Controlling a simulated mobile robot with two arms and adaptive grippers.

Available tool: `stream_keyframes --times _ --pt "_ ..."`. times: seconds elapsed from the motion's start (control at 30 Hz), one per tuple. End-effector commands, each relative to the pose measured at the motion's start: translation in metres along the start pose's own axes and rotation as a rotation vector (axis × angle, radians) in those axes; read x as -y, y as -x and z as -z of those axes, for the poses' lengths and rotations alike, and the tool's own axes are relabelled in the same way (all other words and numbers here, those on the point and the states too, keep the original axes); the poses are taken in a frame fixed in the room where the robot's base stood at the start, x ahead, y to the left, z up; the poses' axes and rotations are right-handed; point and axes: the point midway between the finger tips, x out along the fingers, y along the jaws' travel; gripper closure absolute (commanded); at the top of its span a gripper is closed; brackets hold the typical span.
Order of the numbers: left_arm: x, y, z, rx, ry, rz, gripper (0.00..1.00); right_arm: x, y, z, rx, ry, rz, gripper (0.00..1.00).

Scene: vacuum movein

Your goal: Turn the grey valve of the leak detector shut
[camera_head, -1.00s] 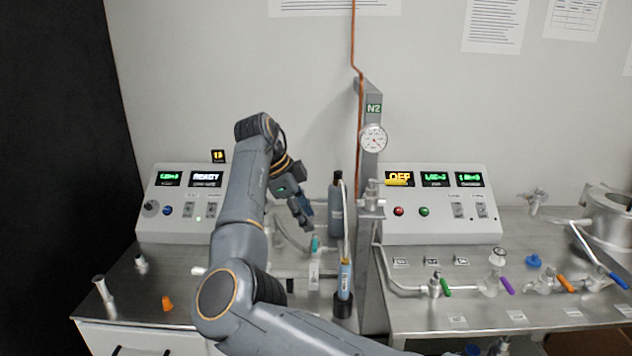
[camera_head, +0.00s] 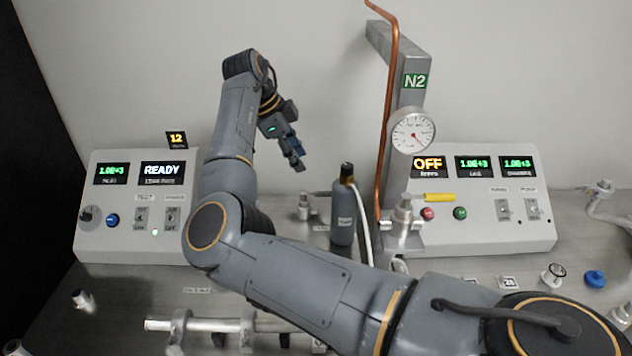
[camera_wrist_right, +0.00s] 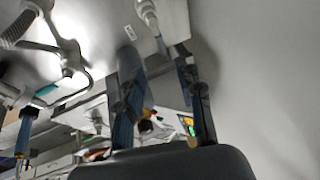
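The leak detector console (camera_head: 135,205) stands at the back left of the bench, with a lit READY display. I cannot clearly pick out its grey valve. A small metal fitting (camera_head: 303,207) stands on the bench right of the console; I cannot tell if it is that valve. My right gripper (camera_head: 296,158) hangs in the air above and behind this fitting, in front of the wall, pointing down and right. In the right wrist view my right gripper (camera_wrist_right: 158,75) has its two fingers apart with nothing held between them. My left gripper is not in view.
A dark grey bottle (camera_head: 343,215) with a white hose stands right of the fitting. Beside it rise a metal post (camera_head: 410,70), copper pipe (camera_head: 388,120) and gauge (camera_head: 413,133). A second console (camera_head: 480,215) stands right. My right arm hides much of the bench.

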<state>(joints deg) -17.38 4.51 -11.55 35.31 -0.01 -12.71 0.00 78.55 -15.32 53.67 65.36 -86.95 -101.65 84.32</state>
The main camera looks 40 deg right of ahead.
Motion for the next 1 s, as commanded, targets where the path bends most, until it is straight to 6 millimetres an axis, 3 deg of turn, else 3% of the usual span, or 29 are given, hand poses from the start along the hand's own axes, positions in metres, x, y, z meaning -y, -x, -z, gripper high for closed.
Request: stream_keyframes --times 0.3,0.5,0.7,1.0 --pt "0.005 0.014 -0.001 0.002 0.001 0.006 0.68 -0.001 -0.067 0.002 -0.002 0.0 -0.005 0.64" --pt "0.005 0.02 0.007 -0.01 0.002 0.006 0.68 -0.001 -0.101 0.001 -0.001 0.0 -0.004 0.64" --pt "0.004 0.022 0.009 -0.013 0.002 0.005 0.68 -0.001 -0.118 0.001 -0.001 0.0 -0.001 0.64" --pt "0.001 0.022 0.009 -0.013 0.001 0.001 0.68 0.0 -0.12 0.0 0.0 0.0 0.0 0.64"
